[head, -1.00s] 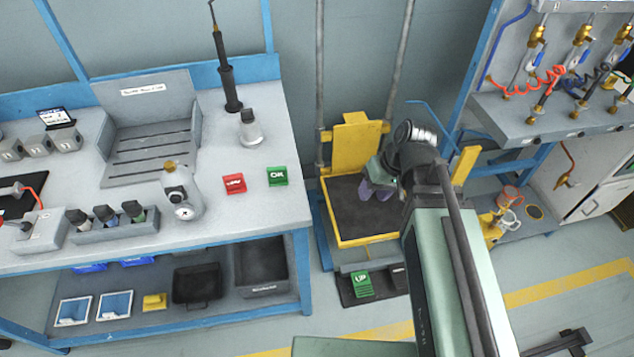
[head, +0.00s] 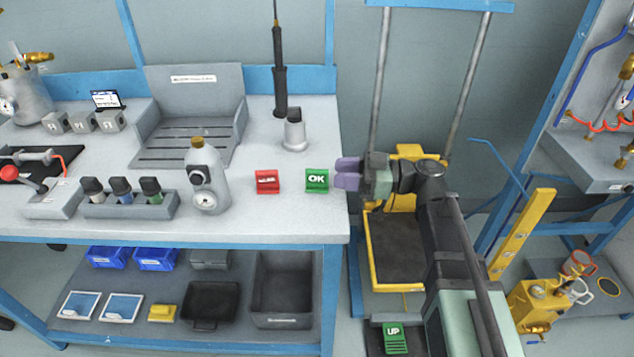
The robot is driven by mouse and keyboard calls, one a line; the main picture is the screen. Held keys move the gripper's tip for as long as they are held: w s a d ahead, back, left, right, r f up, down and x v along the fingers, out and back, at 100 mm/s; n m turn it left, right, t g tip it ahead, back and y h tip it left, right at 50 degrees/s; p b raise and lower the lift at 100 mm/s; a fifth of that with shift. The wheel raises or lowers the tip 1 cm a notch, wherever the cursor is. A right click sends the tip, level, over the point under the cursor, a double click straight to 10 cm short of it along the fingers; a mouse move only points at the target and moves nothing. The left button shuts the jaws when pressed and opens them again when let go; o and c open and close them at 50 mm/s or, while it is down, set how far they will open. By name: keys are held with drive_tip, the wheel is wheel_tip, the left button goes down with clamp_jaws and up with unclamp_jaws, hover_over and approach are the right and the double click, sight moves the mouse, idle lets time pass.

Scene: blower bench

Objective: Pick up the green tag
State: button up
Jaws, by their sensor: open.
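The green tag (head: 317,180), marked OK in white, stands on the light grey bench top (head: 290,222) near its right end. My gripper (head: 346,174) has purple fingers and is just right of the green tag, at the bench's right edge. The fingers point left toward the tag. The jaws are open and nothing shows between them. A small gap seems to lie between the fingertips and the tag; exact depth is hard to tell.
A red tag (head: 267,181) stands left of the green one. A grey cylinder (head: 295,134) stands behind them, and a metal bottle with a gauge (head: 206,188) further left. A yellow lift platform (head: 398,288) is below my arm. A green UP pedal (head: 394,338) is on the floor.

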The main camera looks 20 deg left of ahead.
sight(315, 169)
drive_tip(key=a, duration=0.6)
drive_tip(key=shift+s+a, duration=0.25)
drive_tip(key=shift+s, duration=0.15)
clamp_jaws()
